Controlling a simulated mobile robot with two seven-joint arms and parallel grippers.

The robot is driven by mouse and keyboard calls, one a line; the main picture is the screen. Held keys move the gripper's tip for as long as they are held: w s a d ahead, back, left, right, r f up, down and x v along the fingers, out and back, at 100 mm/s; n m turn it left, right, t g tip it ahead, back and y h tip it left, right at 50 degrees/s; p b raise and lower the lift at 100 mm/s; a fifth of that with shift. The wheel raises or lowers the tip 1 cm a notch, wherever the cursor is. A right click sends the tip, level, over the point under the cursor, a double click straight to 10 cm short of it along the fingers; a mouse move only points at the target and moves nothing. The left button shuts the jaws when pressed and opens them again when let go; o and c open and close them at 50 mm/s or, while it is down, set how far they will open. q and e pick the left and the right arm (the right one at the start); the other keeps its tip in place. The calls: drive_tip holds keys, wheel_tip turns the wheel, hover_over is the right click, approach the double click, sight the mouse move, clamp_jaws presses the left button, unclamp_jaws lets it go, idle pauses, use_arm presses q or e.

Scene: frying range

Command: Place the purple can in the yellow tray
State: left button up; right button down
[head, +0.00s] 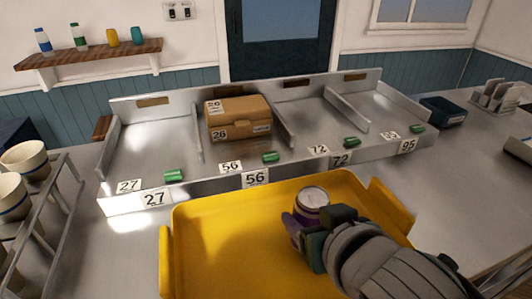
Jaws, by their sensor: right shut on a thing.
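The purple can (311,200) has a silver top and stands roughly upright over the right half of the yellow tray (215,240). My right gripper (308,230) comes in from the lower right and is shut on the can. The gripper hides part of the can's lower side, and I cannot tell whether its base touches the tray floor. The rest of the tray that shows is empty. My left gripper is not in view.
A metal divided rack (150,150) with number labels stands behind the tray, holding a cardboard box (238,118) and small green items. A cup rack (50,225) is at left. A dark blue bin (443,111) sits at back right.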

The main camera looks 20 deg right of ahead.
drive_tip(key=shift+f, duration=0.15)
drive_tip(key=shift+c, duration=0.4)
unclamp_jaws()
drive_tip(key=shift+r, duration=0.35)
drive_tip(key=s+d+r+n+g+p, duration=0.1)
drive_tip(key=s+r+g, duration=0.2)
drive_tip(key=s, duration=0.7)
drive_tip(key=s+d+r+n+g+p, duration=0.1)
drive_tip(key=s+r+g, duration=0.3)
drive_tip(key=s, duration=0.6)
drive_tip(key=shift+s+d+r+n+y, duration=0.15)
drive_tip(key=shift+s+d+n+y, duration=0.2)
drive_tip(key=shift+d, duration=0.4)
